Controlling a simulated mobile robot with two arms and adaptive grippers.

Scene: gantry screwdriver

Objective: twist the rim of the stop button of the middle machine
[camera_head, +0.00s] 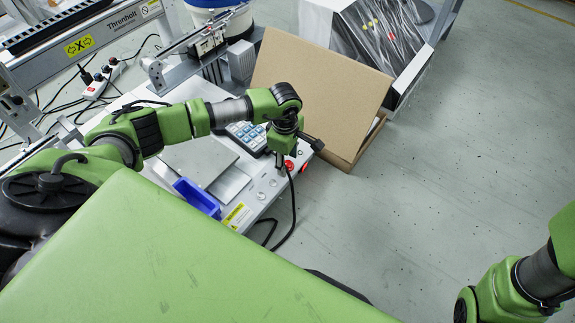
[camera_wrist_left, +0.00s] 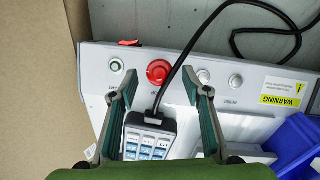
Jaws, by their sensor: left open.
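The stop button is a red round knob (camera_wrist_left: 158,72) on the light panel of the machine (camera_wrist_left: 235,125) in the wrist view. It also shows as a small red spot (camera_head: 289,165) in the head view, beside my left gripper. My left gripper (camera_wrist_left: 160,86) is open and empty. In the wrist view its fingertips lie on either side of the button, slightly below it; I cannot tell how high they are above the panel. In the head view the gripper (camera_head: 285,160) points down over the machine's front corner. My right gripper is out of view; only its arm shows at lower right.
A keypad (camera_wrist_left: 150,138) with a black cable lies on the machine beside the button. A green-ringed button (camera_wrist_left: 116,65) and silver knobs (camera_wrist_left: 203,76) flank it. A blue bin (camera_head: 197,197) sits on the panel. A cardboard box (camera_head: 315,90) stands close behind.

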